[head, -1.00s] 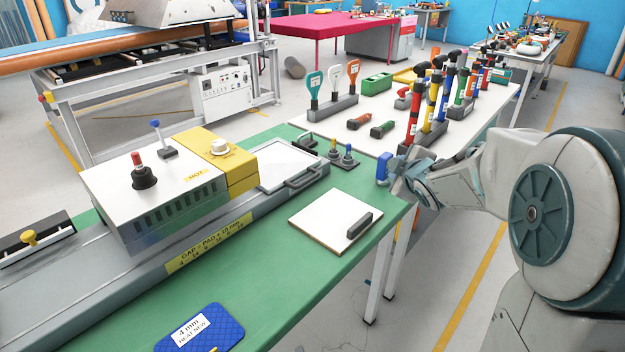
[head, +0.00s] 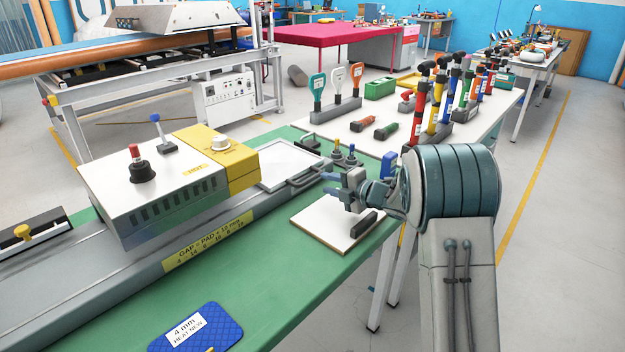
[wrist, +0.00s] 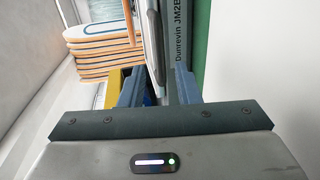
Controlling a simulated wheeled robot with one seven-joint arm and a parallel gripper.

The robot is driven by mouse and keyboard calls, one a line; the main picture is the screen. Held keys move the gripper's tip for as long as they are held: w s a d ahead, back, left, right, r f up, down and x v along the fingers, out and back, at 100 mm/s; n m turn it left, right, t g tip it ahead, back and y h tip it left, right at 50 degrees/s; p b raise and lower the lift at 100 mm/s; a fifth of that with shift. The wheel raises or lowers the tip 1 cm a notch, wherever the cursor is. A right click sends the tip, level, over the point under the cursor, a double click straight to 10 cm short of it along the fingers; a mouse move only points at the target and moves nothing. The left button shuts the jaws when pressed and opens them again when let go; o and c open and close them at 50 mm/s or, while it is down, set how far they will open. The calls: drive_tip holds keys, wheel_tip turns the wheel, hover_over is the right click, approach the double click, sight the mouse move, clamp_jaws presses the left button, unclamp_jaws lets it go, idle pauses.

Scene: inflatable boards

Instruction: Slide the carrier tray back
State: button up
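The carrier tray (head: 288,166) is a flat white panel in a grey frame, lying on the grey rail just right of the yellow-ended heater box. Its grey handle (head: 310,178) is at its right end. My gripper (head: 327,184) is just right of the handle, above the bench, with its fingers pointing left. In the wrist view my gripper (wrist: 158,82) has its two blue fingers apart. A grey bar (wrist: 153,45), perhaps the handle, shows beyond the gap; I cannot tell whether it lies between the fingertips.
A white board with a dark handle (head: 325,228) lies on the green bench (head: 290,270) below my gripper. Two small knobbed posts (head: 344,155) stand close behind it. A blue 4 mm pad (head: 200,328) lies at the front. The heater box (head: 150,195) sits over the rail.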

sight(313, 179)
drive_tip(key=x, duration=0.7)
drive_tip(key=shift+w+a, duration=0.1)
clamp_jaws()
